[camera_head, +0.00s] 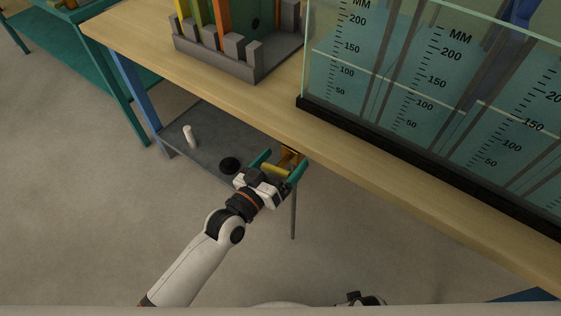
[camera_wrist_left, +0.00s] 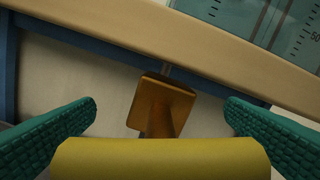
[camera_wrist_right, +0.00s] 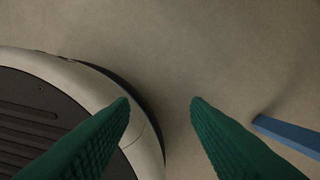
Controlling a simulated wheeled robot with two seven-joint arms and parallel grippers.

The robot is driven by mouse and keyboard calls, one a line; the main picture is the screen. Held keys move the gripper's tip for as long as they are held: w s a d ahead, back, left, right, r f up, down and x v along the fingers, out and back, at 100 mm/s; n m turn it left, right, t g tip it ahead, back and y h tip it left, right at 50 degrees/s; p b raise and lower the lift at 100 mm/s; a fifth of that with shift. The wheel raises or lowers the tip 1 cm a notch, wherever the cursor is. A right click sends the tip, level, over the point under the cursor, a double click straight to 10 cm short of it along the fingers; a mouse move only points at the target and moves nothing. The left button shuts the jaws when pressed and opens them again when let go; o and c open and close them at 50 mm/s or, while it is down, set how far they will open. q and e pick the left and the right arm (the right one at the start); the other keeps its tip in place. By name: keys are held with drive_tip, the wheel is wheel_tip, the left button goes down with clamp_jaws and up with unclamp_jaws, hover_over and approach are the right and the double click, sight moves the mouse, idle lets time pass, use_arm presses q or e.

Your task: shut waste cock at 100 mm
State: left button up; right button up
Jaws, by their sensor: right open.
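The waste cock sits under the bench's front edge, with a brass-coloured body (camera_head: 292,154) and a yellow bar handle (camera_head: 275,170). In the left wrist view the body (camera_wrist_left: 160,105) stands behind the handle (camera_wrist_left: 160,160), which lies across the picture close to the camera. My left gripper (camera_head: 283,163) is open, its green fingers on either side of the cock. I cannot tell whether they touch the handle. The glass flume (camera_head: 430,90) holds bluish water behind several MM scales; I cannot read the level surely. My right gripper (camera_wrist_right: 160,103) is open and empty over the floor.
A grey lower shelf (camera_head: 210,150) under the bench carries a white cylinder (camera_head: 190,136) and a dark round disc (camera_head: 230,165). A grey rack (camera_head: 240,62) with coloured strips stands on the wooden bench top (camera_head: 200,75). A blue leg (camera_wrist_right: 288,135) shows near my right gripper.

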use_arm(q)
drive_tip(key=v, duration=1.2)
drive_tip(key=shift+p, duration=0.4)
use_arm(e)
drive_tip(key=shift+s+d+f, duration=0.1)
drive_tip(key=shift+s+f, duration=0.8)
